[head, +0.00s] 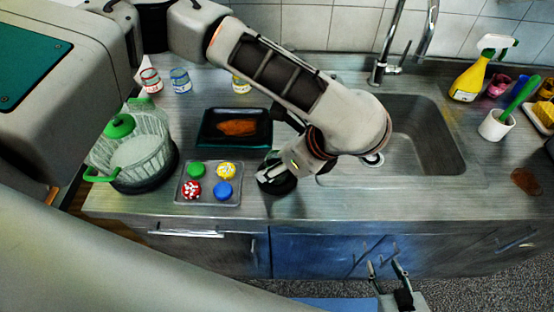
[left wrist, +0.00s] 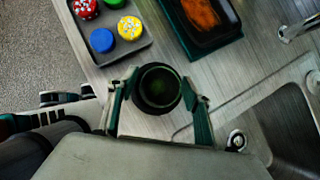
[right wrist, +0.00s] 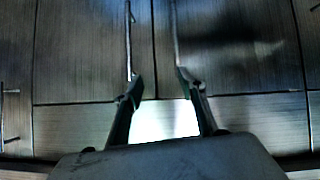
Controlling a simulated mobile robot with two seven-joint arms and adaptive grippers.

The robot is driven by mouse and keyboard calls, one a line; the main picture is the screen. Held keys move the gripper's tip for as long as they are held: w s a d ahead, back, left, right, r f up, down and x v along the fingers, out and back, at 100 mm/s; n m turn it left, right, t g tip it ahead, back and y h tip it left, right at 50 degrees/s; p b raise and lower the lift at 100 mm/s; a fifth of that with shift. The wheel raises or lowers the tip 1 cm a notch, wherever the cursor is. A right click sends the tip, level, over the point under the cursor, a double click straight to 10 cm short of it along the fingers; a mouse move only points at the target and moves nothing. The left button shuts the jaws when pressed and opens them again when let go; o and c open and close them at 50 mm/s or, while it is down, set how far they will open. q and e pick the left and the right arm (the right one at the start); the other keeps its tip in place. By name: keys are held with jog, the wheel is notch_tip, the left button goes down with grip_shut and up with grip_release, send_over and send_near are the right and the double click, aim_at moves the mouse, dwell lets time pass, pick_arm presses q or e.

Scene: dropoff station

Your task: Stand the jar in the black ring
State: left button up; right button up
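My left gripper (head: 272,172) is low over the counter, left of the sink, pointing down. In the left wrist view its fingers (left wrist: 160,80) stand open on either side of a dark round piece, the black ring (left wrist: 138,101). A paler round rim with a dark greenish inside, seemingly the jar (left wrist: 158,87), shows within the ring. I cannot tell whether a finger touches it. In the head view the ring (head: 276,187) is mostly hidden by the gripper. My right gripper (head: 386,264) is open and empty before the cabinet fronts; its fingers also show in the right wrist view (right wrist: 159,78).
A tray (head: 208,190) with several coloured lids lies left of my left gripper. A black dish (head: 210,137) with orange food sits behind it. Glass jars (head: 180,80) stand at the back.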

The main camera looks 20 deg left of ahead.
pick_arm(q)
jog(key=shift+r, duration=0.1)
dwell(0.3)
jog(key=v, duration=1.2)
jog(key=shift+p, duration=0.4)
